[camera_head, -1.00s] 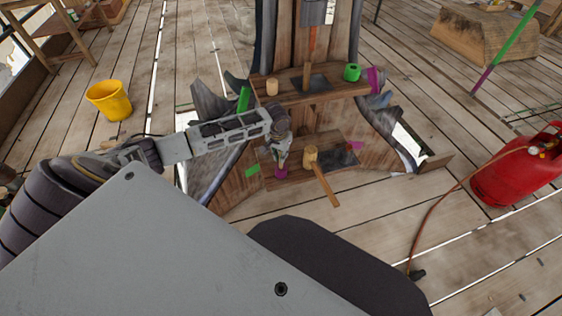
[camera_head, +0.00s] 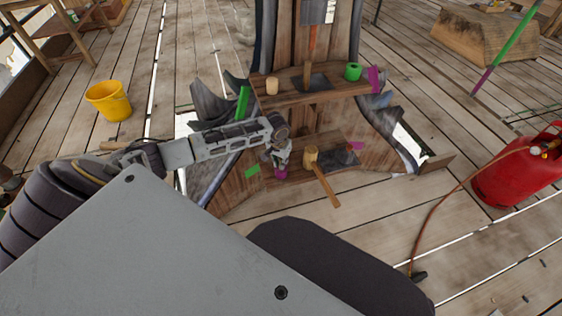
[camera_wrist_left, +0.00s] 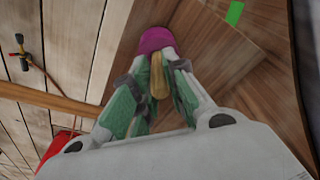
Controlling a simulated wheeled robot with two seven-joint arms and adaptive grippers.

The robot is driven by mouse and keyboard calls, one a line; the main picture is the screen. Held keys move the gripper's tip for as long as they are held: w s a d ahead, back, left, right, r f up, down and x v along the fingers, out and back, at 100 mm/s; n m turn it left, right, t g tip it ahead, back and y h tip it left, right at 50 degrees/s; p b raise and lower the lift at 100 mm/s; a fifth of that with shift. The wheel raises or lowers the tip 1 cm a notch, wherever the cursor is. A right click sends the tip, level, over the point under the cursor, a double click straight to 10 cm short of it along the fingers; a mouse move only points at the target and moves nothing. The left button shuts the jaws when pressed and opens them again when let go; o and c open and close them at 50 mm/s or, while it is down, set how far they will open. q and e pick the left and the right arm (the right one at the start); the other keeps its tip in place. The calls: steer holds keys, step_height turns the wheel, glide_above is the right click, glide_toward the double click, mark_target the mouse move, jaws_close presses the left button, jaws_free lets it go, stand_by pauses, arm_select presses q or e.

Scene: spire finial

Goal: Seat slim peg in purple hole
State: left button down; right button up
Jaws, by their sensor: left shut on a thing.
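My left gripper (camera_head: 279,161) reaches in from the left over the lower wooden shelf of the spire base. In the left wrist view its green-padded fingers (camera_wrist_left: 157,88) are shut on a slim, pale wooden peg (camera_wrist_left: 158,78). The purple piece (camera_head: 281,174) is on the lower shelf, just below the fingertips. In the left wrist view, this purple piece (camera_wrist_left: 155,38) is directly beyond the peg's far end. The fingers partly cover the peg, and I cannot tell whether its tip is inside the hole. My right gripper is not in view.
A wooden mallet (camera_head: 326,185) lies close right of the gripper, its handle over the shelf's front. The upper shelf (camera_head: 325,95) holds a short wooden peg (camera_head: 271,86) and a green cylinder (camera_head: 352,72). A red gas tank (camera_head: 515,170) stands right, a yellow bucket (camera_head: 108,101) left.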

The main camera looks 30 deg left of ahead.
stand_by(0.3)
arm_select(q)
steer(key=c, duration=1.4)
jaws_free()
steer(key=shift+f, duration=0.1)
steer(key=shift+c, duration=0.2)
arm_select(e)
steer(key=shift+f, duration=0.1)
arm_select(q)
steer(key=shift+r, duration=0.65)
step_height(320, 180, up, 11)
steer(key=s+p, duration=0.1)
steer(key=p, duration=0.2)
steer(key=shift+s+p, duration=0.35)
steer(key=shift+s, duration=0.05)
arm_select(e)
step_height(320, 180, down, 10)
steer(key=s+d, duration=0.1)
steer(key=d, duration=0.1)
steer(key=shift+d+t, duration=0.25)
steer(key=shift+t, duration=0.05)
arm_select(q)
steer(key=shift+d, duration=0.1)
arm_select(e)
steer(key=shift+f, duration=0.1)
arm_select(q)
steer(key=shift+f, duration=0.1)
